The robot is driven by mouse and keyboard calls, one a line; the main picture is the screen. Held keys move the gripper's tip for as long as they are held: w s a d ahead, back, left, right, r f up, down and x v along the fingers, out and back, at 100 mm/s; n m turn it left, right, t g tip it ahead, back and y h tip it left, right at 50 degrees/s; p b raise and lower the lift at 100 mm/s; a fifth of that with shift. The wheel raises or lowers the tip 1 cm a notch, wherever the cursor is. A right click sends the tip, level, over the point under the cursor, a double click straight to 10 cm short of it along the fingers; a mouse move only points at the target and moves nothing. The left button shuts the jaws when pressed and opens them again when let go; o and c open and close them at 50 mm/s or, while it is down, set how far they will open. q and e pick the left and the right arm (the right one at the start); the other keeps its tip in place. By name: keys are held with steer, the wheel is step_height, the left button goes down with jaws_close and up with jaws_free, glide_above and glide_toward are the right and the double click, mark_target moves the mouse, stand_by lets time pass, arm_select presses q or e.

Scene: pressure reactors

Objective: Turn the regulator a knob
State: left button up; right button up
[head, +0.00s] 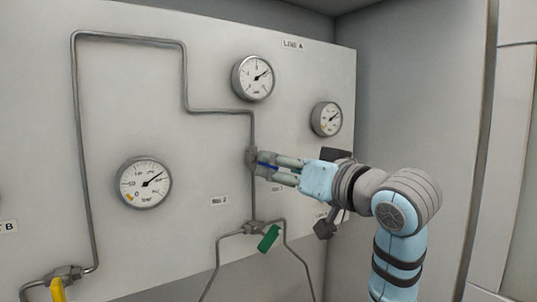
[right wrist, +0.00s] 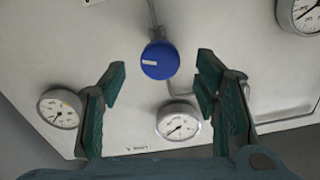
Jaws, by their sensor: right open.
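The regulator A knob is a round blue knob with a white line mark; in the right wrist view the blue knob (right wrist: 160,60) sits just ahead of the gap between my fingertips. In the head view only a sliver of the blue knob (head: 266,166) shows, beside the grey regulator body (head: 251,158) on the pipe; my fingers hide the rest. My right gripper (head: 277,170) is open, its fingers pointing at the panel around the knob's line. In the right wrist view the green finger pads (right wrist: 162,80) are spread wide and empty. My left gripper is not in view.
On the panel (head: 215,70) are a gauge (head: 253,78) above, another gauge (head: 326,119) at upper right and one (head: 143,182) at left. A green valve handle (head: 269,239) hangs below my gripper. A yellow handle (head: 57,290) is at lower left. Thin pipes cross the panel.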

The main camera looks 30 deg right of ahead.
steer(key=w, duration=0.3)
steer(key=w+p, duration=0.1)
steer(key=w, duration=0.1)
steer(key=shift+w+a, duration=0.1)
steer(key=shift+a, duration=0.25)
steer(key=c, duration=1.2)
steer(key=shift+r+n+p, duration=0.3)
steer(key=shift+n+p, duration=0.4)
steer(key=shift+p, duration=0.3)
steer(key=shift+f+n, duration=0.1)
steer(key=shift+n, duration=0.2)
steer(key=shift+f, duration=0.1)
steer(key=o, duration=1.2)
